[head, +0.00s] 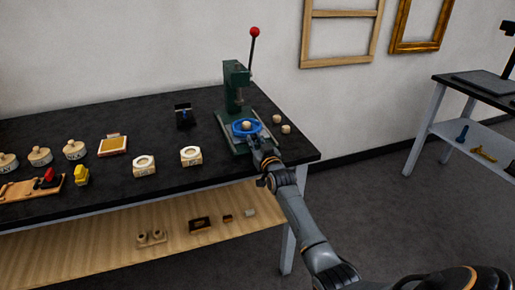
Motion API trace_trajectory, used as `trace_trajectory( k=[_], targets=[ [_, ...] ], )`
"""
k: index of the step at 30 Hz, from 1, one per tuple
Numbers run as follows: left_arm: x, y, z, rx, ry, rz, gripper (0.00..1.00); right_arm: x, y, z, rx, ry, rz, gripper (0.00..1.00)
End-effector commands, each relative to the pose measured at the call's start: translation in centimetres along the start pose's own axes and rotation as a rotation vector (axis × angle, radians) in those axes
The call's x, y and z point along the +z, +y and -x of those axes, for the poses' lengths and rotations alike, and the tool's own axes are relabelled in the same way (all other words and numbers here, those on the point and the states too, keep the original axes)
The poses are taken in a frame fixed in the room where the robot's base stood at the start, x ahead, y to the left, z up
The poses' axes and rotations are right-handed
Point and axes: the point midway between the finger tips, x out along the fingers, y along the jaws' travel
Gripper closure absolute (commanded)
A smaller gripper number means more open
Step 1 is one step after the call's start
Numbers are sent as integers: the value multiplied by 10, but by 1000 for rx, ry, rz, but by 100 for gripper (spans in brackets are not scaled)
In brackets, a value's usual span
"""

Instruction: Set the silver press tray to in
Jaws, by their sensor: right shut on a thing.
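A green press (236,82) with a red-knobbed lever stands near the right end of the black table. At its base lies the silver press tray (224,122), a grey strip mostly covered by a blue ring-shaped dish (235,127) with a pale round piece (246,125) in it. My right gripper (257,145) is at the front of the press, just below the dish. It is shut at the tray's front edge; its fingertips are small and the exact grip is hard to see. My left gripper is not in view.
Two pale knobs (286,129) sit right of the press. White blocks (191,156), a dark stand (183,115) and several lidded pots (75,150) are to the left. A wooden shelf (100,258) runs below. The table's right edge is close to my arm.

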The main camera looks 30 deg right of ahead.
Motion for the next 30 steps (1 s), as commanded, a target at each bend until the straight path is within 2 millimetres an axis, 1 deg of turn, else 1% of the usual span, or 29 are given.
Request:
trace_trajectory(
  k=[5,6,9,17,20,23,26,30],
  targets=[
    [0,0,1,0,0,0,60,1,0,0,0,-4,0,100],
    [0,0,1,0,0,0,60,1,0,1,0,-4,0,75],
    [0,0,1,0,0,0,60,1,0,1,0,-4,0,57],
    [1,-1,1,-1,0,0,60,0,0,1,0,-3,0,57],
    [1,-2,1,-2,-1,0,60,1,0,4,-1,-3,0,57],
    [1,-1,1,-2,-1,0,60,2,-1,12,-2,-4,0,57],
    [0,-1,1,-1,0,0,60,2,0,27,-1,-3,0,57],
    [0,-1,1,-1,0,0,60,2,-1,54,-1,-5,0,57]
  ],
)
